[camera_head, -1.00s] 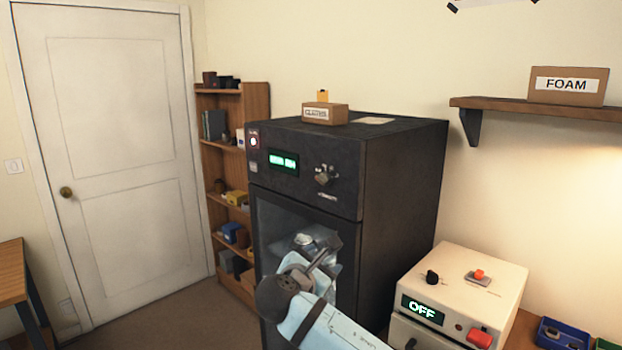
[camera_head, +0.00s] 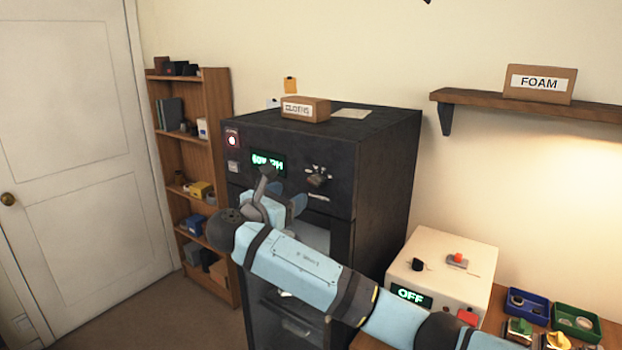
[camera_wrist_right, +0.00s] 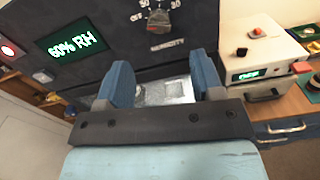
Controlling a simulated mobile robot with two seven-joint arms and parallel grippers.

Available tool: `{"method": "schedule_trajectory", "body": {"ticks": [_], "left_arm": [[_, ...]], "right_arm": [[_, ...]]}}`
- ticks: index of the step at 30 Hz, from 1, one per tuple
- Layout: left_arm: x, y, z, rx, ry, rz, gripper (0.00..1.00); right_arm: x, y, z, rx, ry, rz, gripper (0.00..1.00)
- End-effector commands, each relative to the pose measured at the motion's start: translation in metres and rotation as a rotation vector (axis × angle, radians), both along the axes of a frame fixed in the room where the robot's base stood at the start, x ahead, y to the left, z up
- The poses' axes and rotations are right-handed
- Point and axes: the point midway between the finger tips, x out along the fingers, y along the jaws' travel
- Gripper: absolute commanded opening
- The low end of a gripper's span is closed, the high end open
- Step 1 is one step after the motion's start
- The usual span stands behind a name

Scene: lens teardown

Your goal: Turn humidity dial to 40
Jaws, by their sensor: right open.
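The humidity dial (camera_head: 318,178) is a dark knob on the upper front panel of the black cabinet (camera_head: 388,170). In the right wrist view the dial (camera_wrist_right: 158,20) sits at the top, with number marks around it and a HUMIDITY label (camera_wrist_right: 168,44) below. The green display (camera_wrist_right: 75,41) left of it reads 60% RH. My right gripper (camera_head: 280,195) is in front of the panel, below and left of the dial, not touching it. In the right wrist view its blue fingers (camera_wrist_right: 166,85) are apart with nothing between them. My left gripper is not in view.
A lit round button (camera_head: 232,140) is on the panel's left. A CLOTHS box (camera_head: 305,109) stands on the cabinet. Right of it is a cream machine (camera_head: 440,262) showing OFF, then blue and green trays (camera_head: 577,318). A wooden bookshelf (camera_head: 215,160) stands left.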

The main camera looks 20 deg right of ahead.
Motion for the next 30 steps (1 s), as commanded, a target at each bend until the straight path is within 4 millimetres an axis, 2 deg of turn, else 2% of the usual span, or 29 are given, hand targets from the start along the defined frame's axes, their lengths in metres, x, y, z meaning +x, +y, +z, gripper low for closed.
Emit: {"method": "schedule_trajectory", "body": {"ticks": [1, 6, 12, 18, 27, 29, 30], "left_arm": [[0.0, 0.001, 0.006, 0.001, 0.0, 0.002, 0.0], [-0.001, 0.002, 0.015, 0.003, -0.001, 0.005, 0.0], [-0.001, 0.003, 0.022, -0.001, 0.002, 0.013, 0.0], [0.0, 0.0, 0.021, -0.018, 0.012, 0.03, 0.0], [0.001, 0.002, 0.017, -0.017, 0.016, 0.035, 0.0], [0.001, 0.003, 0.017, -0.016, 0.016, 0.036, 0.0], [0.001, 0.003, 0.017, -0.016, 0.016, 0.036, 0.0]], "right_arm": [[0.007, -0.011, 0.003, -0.002, 0.001, -0.004, 0.61], [0.03, -0.04, 0.003, -0.001, 0.002, -0.003, 0.61], [0.051, -0.066, 0.002, 0.0, 0.001, -0.002, 0.61], [0.061, -0.078, 0.001, 0.0, 0.0, -0.001, 0.61], [0.062, -0.08, 0.0, 0.001, 0.001, 0.0, 0.61], [0.062, -0.08, 0.0, 0.001, 0.001, 0.0, 0.5], [0.062, -0.08, 0.0, 0.001, 0.001, 0.0, 0.4]]}}
